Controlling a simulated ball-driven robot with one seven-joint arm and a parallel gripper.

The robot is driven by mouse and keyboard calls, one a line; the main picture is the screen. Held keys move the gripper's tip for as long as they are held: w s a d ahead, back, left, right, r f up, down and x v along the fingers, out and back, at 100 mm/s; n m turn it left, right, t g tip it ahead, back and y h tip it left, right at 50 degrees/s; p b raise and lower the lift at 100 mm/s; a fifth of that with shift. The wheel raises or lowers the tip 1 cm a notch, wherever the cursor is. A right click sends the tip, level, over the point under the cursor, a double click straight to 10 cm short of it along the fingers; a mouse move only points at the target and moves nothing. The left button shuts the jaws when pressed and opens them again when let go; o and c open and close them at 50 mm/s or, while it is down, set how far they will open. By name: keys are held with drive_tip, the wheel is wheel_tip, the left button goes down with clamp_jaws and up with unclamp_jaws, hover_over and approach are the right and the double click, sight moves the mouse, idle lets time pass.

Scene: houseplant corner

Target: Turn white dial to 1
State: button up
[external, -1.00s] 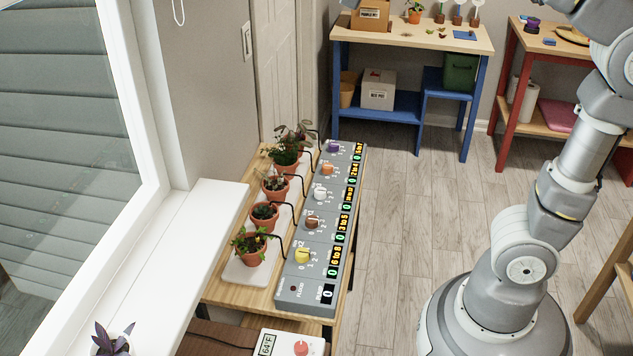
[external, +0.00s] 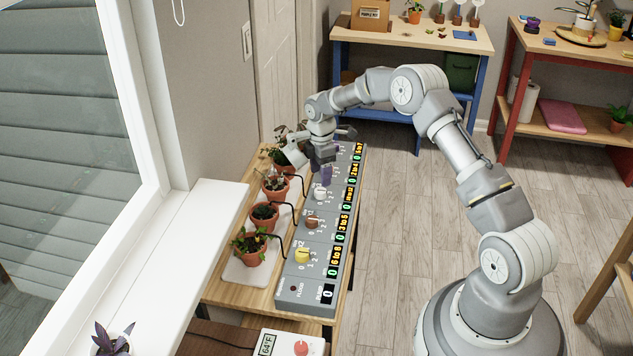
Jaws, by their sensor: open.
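The white dial (external: 320,194) is a small round knob on the grey control panel (external: 288,291), third from the far end. Its pointer setting is too small to read; the numbers beside it are also hard to make out. My gripper (external: 325,176) is open and points down over the panel, just beyond the white dial in the picture. It appears apart from the dial, though its exact height is hard to tell. My gripper and wrist hide the orange dial and much of the purple dial.
A brown dial (external: 312,222) and a yellow dial (external: 302,256) lie nearer on the panel. Several potted plants, including a near one (external: 249,246), stand on a white tray (external: 243,276) to the left. Thin black tubes arch from the panel to the pots.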

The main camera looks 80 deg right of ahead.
sight(320, 190)
wheel_tip(320, 190, down, 6)
drive_tip(key=shift+f+b, duration=0.1)
drive_tip(key=shift+b, duration=0.9)
drive_tip(key=c, duration=1.1)
drive_tip(key=shift+o, duration=0.2)
drive_tip(key=m+p, duration=0.2)
drive_tip(key=m, duration=0.1)
drive_tip(key=shift+m, duration=0.4)
drive_tip(key=shift+m+p, duration=0.45)
drive_tip(key=shift+m, duration=1.45)
